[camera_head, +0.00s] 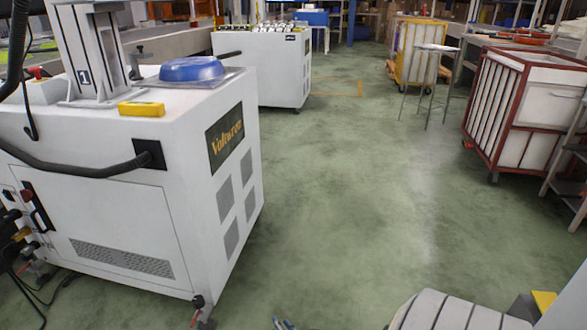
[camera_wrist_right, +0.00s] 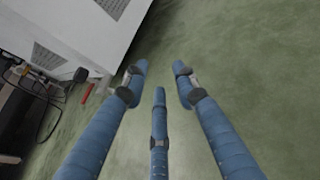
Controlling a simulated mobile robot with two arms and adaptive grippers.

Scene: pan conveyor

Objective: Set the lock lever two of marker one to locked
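Marker one is the white cabinet (camera_head: 100,215) with a "1" plate (camera_head: 84,77) on its column, at the left of the head view. My right gripper (camera_wrist_right: 160,76) is open and empty, apart from the lever, over the floor. My left gripper is not in view.
Cables (camera_head: 35,295) lie on the floor by the cabinet's left side. A second white cabinet (camera_head: 270,67) stands behind. A red-framed cart (camera_head: 490,115) and a stool (camera_head: 430,80) stand at the right. The green floor (camera_head: 350,200) between is clear.

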